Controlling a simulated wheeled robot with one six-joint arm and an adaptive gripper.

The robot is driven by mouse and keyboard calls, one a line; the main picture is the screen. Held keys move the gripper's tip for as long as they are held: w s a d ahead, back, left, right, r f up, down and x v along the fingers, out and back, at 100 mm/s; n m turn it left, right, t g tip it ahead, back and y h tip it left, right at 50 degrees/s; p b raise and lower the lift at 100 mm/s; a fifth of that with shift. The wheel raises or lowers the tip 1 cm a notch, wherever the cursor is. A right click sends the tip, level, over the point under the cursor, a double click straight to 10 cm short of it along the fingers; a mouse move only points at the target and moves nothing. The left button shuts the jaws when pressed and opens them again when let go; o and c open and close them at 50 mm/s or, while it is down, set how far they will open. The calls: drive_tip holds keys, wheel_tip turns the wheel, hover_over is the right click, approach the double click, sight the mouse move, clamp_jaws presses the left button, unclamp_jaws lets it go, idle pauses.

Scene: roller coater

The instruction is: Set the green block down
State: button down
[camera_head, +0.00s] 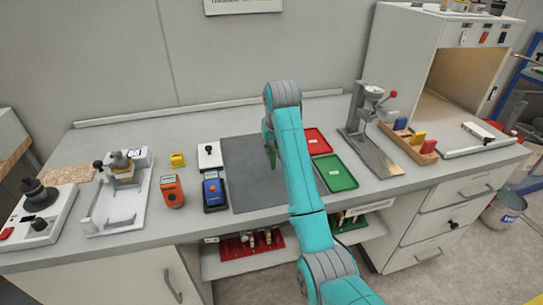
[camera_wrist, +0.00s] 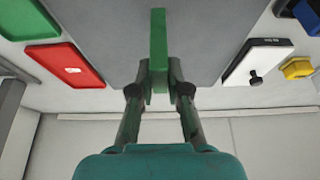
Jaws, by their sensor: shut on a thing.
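The green block (camera_wrist: 158,38) is a narrow upright-looking bar in the wrist view, clamped between the two fingers of my gripper (camera_wrist: 158,82). In the head view the green block (camera_head: 272,157) shows as a small sliver beside my teal arm, over the grey mat (camera_head: 245,187). My gripper in the head view is mostly hidden behind the arm. Whether the block touches the mat cannot be told.
A red tray (camera_head: 316,142) and a green tray (camera_head: 336,173) lie right of the mat. A white device with a black knob (camera_head: 209,155), a blue meter (camera_head: 214,192) and an orange meter (camera_head: 172,191) stand left. A press stand (camera_head: 366,125) stands farther right. The mat's left part is clear.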

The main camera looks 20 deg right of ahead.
sight(272, 156)
drive_tip(key=shift+f, duration=1.75)
drive_tip(key=shift+f, duration=0.15)
drive_tip(key=c, duration=1.1)
unclamp_jaws()
drive_tip(key=shift+c, duration=0.2)
